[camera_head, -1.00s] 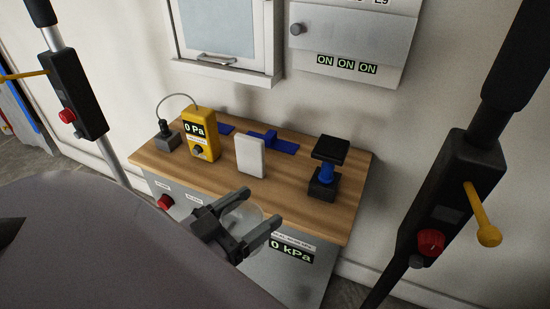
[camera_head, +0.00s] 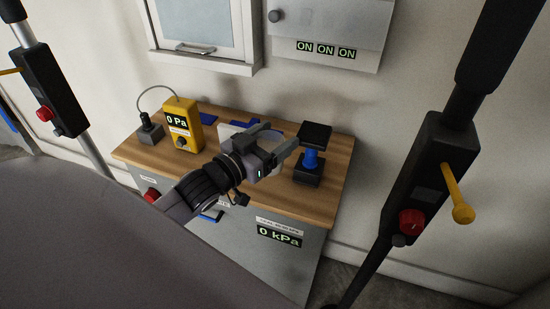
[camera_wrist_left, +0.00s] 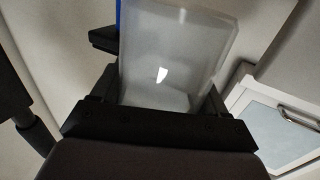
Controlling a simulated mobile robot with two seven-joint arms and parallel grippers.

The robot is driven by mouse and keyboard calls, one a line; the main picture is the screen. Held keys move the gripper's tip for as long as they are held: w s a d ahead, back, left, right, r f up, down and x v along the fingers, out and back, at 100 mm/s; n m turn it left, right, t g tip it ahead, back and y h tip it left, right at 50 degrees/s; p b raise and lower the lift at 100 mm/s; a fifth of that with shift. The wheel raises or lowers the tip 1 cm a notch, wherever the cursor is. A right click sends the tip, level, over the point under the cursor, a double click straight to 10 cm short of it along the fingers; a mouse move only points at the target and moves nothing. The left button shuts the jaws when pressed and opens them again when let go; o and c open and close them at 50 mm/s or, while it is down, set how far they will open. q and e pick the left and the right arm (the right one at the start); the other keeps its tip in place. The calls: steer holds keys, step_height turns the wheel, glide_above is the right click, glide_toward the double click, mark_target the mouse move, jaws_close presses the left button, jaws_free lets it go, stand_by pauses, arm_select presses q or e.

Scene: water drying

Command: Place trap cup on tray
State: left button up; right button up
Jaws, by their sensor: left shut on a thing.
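The trap cup, a translucent clear cup, is between the fingers of my left gripper (camera_head: 279,142). The gripper is shut on it and holds it in front of and over the wooden bench top. In the left wrist view the cup (camera_wrist_left: 175,55) fills the space between the dark fingers. In the head view the cup (camera_head: 265,168) is partly covered by the fingers. No tray can be clearly told apart; flat blue pieces (camera_head: 208,119) lie at the back of the bench, partly hidden. My right gripper is not in view.
On the wooden bench (camera_head: 320,205) stand a yellow gauge (camera_head: 182,130), a dark cabled block (camera_head: 150,132), a white block (camera_head: 232,130) behind my gripper, and a black-and-blue stand (camera_head: 310,158) close right of my fingers. A wall cabinet (camera_head: 200,25) hangs above.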

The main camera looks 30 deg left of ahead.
arm_select(q)
step_height(320, 180, down, 3)
steer(key=shift+f+b, duration=0.2)
steer(key=shift+b, duration=0.15)
step_height(320, 180, down, 3)
steer(key=shift+w+f+b, duration=0.15)
steer(key=shift+b, duration=0.15)
steer(key=shift+w+a+f, duration=0.1)
steer(key=shift+w+f, duration=0.1)
steer(key=shift+w, duration=0.05)
steer(key=o, duration=1)
steer(key=shift+f, duration=0.1)
steer(key=shift+o, duration=0.2)
